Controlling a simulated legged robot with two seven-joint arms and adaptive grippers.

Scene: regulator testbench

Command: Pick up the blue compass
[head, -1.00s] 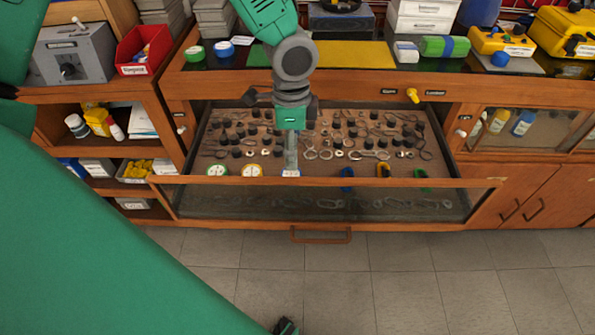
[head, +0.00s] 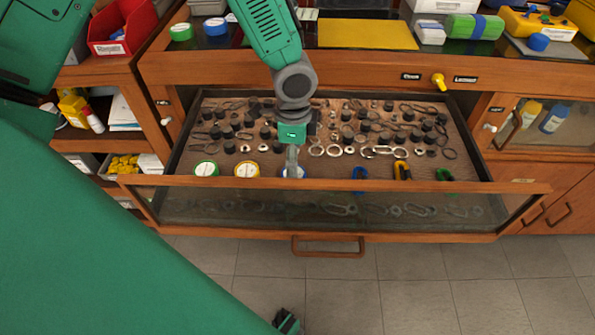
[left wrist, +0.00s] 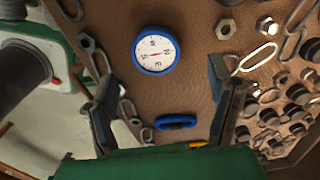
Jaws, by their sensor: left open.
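The blue compass (head: 301,172) lies in the front row of the open drawer, partly hidden by my left gripper (head: 292,160). In the left wrist view, the blue compass (left wrist: 155,50) is a round white dial with a blue rim, lying flat on the brown drawer bottom. My left gripper (left wrist: 162,80) is open and empty, pointing down at the drawer. The compass shows between and beyond its spread fingers, apart from them.
Green (head: 206,168) and yellow (head: 247,169) compasses lie left of it. Blue (head: 360,175), yellow (head: 402,171) and green (head: 444,174) carabiners lie right. Nuts, rings and dark knobs fill the back. The drawer's front panel (head: 330,210) stands close in front.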

